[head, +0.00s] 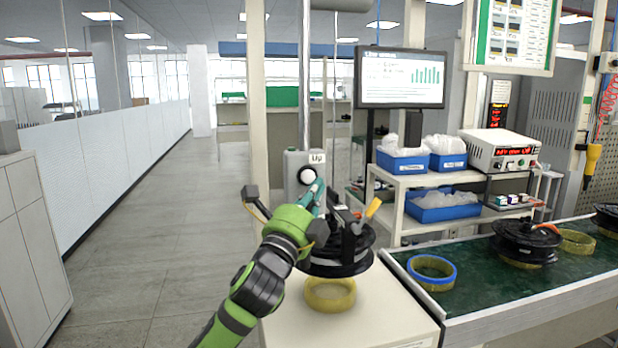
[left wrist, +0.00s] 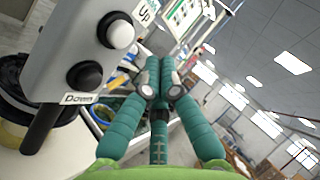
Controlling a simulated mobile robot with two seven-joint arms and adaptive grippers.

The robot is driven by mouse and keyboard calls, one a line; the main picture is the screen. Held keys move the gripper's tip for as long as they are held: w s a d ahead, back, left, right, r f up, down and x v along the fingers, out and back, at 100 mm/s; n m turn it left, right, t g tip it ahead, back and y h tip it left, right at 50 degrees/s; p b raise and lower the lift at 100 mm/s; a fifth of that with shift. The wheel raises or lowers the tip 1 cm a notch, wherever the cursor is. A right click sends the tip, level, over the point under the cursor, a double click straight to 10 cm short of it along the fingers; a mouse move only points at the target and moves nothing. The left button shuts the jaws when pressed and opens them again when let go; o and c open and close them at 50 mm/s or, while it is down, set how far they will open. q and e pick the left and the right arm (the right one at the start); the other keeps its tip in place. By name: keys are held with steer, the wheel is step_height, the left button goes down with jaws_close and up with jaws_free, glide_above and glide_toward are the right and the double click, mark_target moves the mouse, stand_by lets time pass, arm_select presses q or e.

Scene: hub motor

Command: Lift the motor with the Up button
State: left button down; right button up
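The grey control box (head: 297,160) with the "Up" label stands upright behind my left gripper in the head view. Its Up button (left wrist: 122,34) is white in the left wrist view, with a black Down button (left wrist: 88,78) below. My left gripper (head: 317,188) has its teal fingers drawn together and empty, just below and right of the Up button in the head view. Contact with the box cannot be told. The black motor (head: 340,262) is at the lifting fixture, above a yellow ring (head: 330,294), partly hidden by my gripper. My right gripper is not in view.
The white stand (head: 375,315) carries the yellow ring. To the right, a green-topped workbench (head: 475,270) holds another black motor (head: 525,243) and a blue-rimmed ring (head: 432,272). Blue bins (head: 402,162) stand on a shelf. The aisle floor at left is clear.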

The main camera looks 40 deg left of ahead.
arm_select(q)
steer(key=shift+s+d, duration=0.8)
steer(key=shift+d, duration=0.15)
steer(key=shift+w, duration=0.1)
